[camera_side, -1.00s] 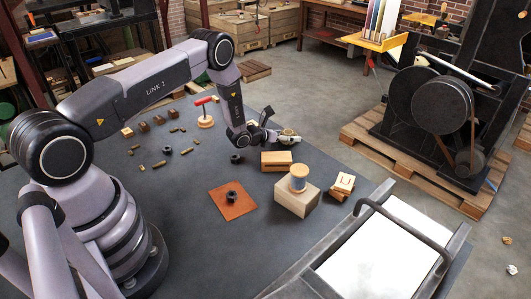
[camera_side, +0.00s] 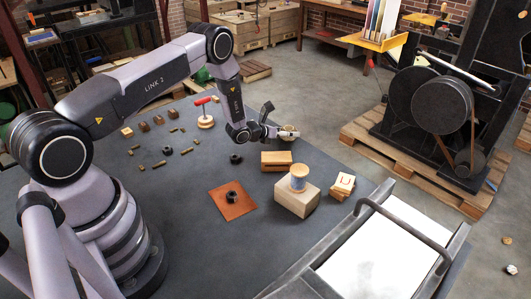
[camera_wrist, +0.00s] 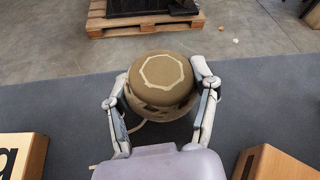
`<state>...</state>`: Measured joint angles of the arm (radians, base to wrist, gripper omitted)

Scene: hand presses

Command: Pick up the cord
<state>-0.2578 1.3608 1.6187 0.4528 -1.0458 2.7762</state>
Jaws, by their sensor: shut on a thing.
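The cord is a round olive-brown ball (camera_wrist: 163,82) with a pale eight-sided outline on its top, seen in the wrist view. A pale loose strand shows below it at the left. My gripper (camera_wrist: 160,88) has one finger on each side of the ball and is shut on it. In the side view the cord (camera_side: 290,131) is small at the end of my gripper (camera_side: 280,132), above the far edge of the dark table. How far it is above the table is hard to tell.
A wooden block (camera_side: 276,167) lies just nearer than my gripper. A spool (camera_side: 299,171) stands on a pale block (camera_side: 297,203), with small stamped blocks (camera_side: 344,183) beside it. A framed white bed (camera_side: 375,245) fills the front right. A red-handled tool (camera_side: 205,121) stands left.

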